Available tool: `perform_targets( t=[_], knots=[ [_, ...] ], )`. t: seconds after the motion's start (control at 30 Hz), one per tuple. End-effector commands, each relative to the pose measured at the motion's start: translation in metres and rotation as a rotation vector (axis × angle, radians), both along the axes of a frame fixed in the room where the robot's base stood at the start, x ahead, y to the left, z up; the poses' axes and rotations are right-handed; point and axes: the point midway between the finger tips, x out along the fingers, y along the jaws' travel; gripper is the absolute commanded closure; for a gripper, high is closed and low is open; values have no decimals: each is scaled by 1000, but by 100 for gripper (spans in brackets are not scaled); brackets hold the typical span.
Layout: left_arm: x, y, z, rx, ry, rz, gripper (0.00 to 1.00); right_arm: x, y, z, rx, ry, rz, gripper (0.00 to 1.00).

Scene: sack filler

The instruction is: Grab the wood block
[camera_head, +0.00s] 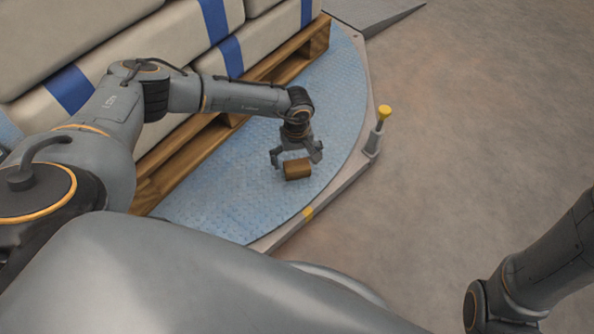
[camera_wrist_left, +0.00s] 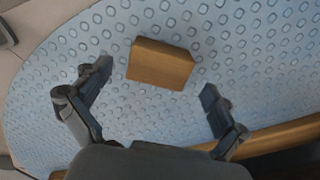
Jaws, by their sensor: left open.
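A small brown wood block (camera_head: 298,169) lies on the blue studded plate (camera_head: 232,190) in the head view. My left gripper (camera_head: 297,160) is right at the block, with its fingers spread on the block's far side. In the left wrist view the wood block (camera_wrist_left: 160,64) lies ahead of the fingertips, nearer the left finger. The left gripper (camera_wrist_left: 155,80) is open and empty there, and no finger visibly touches the block. My right arm shows at the lower right of the head view, but its gripper is out of the picture.
A wooden pallet (camera_head: 187,150) stacked with pale sacks (camera_head: 160,38) with blue bands stands left of the block. A post with a yellow cap (camera_head: 378,128) stands at the plate's right rim. The brown floor (camera_head: 470,110) on the right is clear.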

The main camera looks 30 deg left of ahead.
Motion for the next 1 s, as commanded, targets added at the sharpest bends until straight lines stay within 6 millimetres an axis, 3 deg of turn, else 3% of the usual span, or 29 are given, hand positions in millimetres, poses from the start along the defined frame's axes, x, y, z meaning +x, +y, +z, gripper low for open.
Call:
perform_targets(
  t=[0.03, 0.1, 0.2, 0.57, 0.87, 1.0],
  knots=[
    [0, -1, -13, 0, 0, 0, 3, -8, 0, -5, 0, -24, -1, 60],
    [0, -1, -19, 0, 0, 0, 3, -16, 1, -4, -2, -47, -1, 60],
    [0, -1, -32, 1, 1, 0, 3, -17, 1, -11, -3, -48, -3, 60],
    [0, -1, -36, 0, 0, 0, 3, -19, 1, -12, -4, -52, -3, 60],
    [0, -1, -36, -1, 1, 0, 62, -19, 1, -12, -4, -52, -3, 60],
    [0, -1, -36, 0, 0, 0, 62, -19, 1, -12, -4, -53, -2, 60]
  ],
)
